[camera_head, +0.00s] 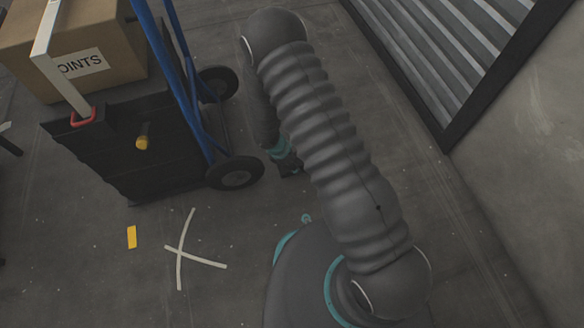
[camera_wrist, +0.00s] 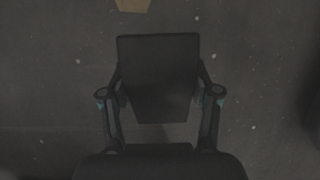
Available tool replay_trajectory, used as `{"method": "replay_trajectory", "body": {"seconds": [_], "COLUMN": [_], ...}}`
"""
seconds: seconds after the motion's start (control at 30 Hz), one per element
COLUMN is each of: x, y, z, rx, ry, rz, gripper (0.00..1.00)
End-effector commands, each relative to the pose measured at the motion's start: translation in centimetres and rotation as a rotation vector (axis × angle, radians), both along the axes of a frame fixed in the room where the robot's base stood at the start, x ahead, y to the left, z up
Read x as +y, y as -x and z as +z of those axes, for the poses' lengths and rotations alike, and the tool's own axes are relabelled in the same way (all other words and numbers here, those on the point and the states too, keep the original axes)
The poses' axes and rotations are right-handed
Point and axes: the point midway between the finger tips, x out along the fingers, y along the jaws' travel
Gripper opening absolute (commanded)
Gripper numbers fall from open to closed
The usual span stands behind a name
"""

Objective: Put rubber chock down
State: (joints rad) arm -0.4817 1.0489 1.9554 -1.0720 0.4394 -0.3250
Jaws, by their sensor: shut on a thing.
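The rubber chock (camera_wrist: 158,62) is a dark, tapered block in the middle of the wrist view. My gripper (camera_wrist: 160,97) is shut on it, with one finger at each side. The floor shows behind and around the chock; I cannot tell its height above the floor. In the head view my gripper (camera_head: 288,165) hangs below the arm, right of the hand truck's wheels. The chock is mostly hidden or too dark to make out there.
A blue hand truck (camera_head: 180,75) with black wheels stands at upper left, beside a black case (camera_head: 125,165) and a cardboard box (camera_head: 85,50). A white tape cross (camera_head: 181,249) and yellow strip (camera_head: 131,237) mark the floor. A shutter (camera_head: 455,45) and wall are right.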

Motion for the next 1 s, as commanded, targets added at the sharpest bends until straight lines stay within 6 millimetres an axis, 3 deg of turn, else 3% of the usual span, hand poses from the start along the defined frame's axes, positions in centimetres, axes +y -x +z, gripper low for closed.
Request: {"method": "replay_trajectory", "body": {"seconds": [0.23,0.5,0.87,0.9,1.0], "x": [0.8,0.7,0.7,0.7,0.7], "y": [-0.2,-0.2,-0.3,-0.2,-0.2], "z": [-1.2,-4.5,-4.8,-4.8,-4.7], "rx": [0.000,0.001,0.000,0.000,0.000], "ry": [0.001,0.000,0.000,0.000,0.000], "rz": [-0.001,0.000,-0.001,-0.001,-0.001], "gripper": [0.06,0.06,0.06,0.64,0.87]}}
